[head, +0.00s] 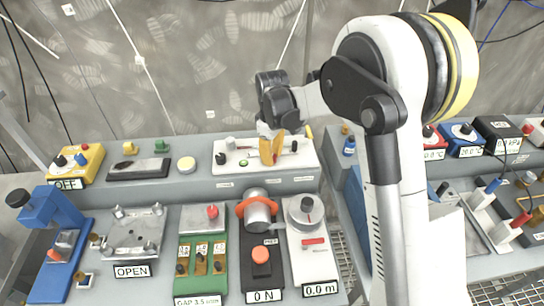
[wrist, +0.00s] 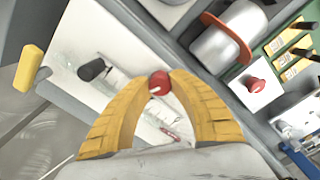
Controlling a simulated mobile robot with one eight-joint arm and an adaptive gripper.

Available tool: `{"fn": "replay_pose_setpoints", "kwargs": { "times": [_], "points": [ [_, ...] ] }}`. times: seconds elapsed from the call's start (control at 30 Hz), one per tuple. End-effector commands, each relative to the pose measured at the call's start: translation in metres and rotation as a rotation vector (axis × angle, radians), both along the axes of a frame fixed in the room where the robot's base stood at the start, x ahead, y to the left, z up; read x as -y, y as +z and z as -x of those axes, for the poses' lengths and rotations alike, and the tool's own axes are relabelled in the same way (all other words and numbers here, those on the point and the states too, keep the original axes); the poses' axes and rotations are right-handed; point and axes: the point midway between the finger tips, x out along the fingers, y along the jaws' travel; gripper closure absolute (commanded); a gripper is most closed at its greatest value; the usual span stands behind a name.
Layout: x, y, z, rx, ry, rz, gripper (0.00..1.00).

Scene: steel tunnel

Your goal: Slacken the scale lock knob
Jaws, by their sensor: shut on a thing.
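The scale lock knob appears to be the small red round knob with a white mark (wrist: 158,84) between my fingertips in the wrist view. It stands on the white panel (head: 245,170) at the back of the bench. My gripper (head: 271,158) is over this panel, with its yellow fingers pointing down. In the wrist view the fingertips (wrist: 160,78) touch the knob from both sides and are shut on it. In the head view the fingers mostly hide the knob. A black knob (wrist: 92,69) stands on the same panel, apart from my fingers.
A steel cylinder with an orange ring (head: 258,210) stands in front of the panel. A dial unit (head: 304,212) is to its right, and a green box (head: 201,255) to its left. A yellow block (wrist: 30,67) is beyond the panel's edge in the wrist view.

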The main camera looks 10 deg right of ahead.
Motion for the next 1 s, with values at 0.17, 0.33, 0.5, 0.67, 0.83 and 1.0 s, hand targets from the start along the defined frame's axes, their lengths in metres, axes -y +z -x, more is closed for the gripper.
{"fn": "replay_pose_setpoints", "kwargs": {
  "times": [0.17, 0.33, 0.5, 0.67, 0.83, 1.0],
  "points": [
    [0.000, 0.000, 0.000, -0.001, -0.001, 0.001, 0.71],
    [0.000, 0.000, 0.000, -0.001, -0.001, 0.001, 0.52],
    [0.000, 0.000, 0.000, 0.000, -0.002, 0.000, 0.52],
    [0.000, 0.012, 0.000, 0.000, -0.002, 0.000, 0.52],
    [0.000, 0.046, 0.000, 0.000, -0.002, 0.000, 0.52],
    [0.000, 0.084, 0.000, -0.001, -0.002, 0.001, 0.52]
  ]
}}
